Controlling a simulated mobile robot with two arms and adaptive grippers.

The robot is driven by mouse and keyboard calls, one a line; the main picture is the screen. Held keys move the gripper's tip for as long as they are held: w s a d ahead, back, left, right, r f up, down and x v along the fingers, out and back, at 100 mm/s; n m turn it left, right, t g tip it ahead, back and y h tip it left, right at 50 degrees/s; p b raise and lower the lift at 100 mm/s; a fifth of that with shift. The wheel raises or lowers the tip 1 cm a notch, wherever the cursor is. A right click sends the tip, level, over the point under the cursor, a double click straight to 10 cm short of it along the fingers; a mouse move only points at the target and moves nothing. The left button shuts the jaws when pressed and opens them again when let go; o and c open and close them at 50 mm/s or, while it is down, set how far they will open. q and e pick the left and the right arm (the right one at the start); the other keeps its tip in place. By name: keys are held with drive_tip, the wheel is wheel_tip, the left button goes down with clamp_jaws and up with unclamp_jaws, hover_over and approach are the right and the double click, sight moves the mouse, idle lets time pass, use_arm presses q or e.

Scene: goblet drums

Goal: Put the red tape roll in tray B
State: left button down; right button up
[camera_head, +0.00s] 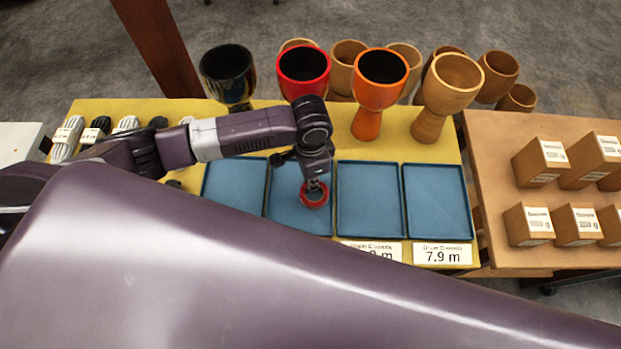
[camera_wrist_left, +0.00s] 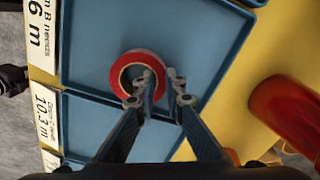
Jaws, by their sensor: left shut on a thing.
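The red tape roll (camera_head: 314,205) is a red ring with a pale inner edge. It is over tray B (camera_head: 284,207), the second blue tray from the left, near its right edge. In the left wrist view, the roll (camera_wrist_left: 114,76) is over the tray labelled B (camera_wrist_left: 90,35), close to the tray C border. My left gripper (camera_head: 314,181) points down, shut on one side of the roll's ring; its fingertips (camera_wrist_left: 162,83) straddle that side. I cannot tell whether the roll touches the tray floor. My right gripper is not in view.
Blue trays stand either side: one on the left (camera_head: 232,185), tray C (camera_head: 370,200) and tray D (camera_head: 437,200). Goblet drums, including a red one (camera_head: 303,64) and an orange one (camera_head: 380,80), stand behind. A brown table (camera_head: 500,135) with boxes is at right. My own arm hides the front left.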

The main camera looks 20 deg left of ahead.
use_arm(q)
drive_tip(key=c, duration=2)
unclamp_jaws()
wheel_tip(320, 180, up, 12)
drive_tip(key=shift+r+b, duration=0.15)
drive_tip(key=shift+b, duration=0.4)
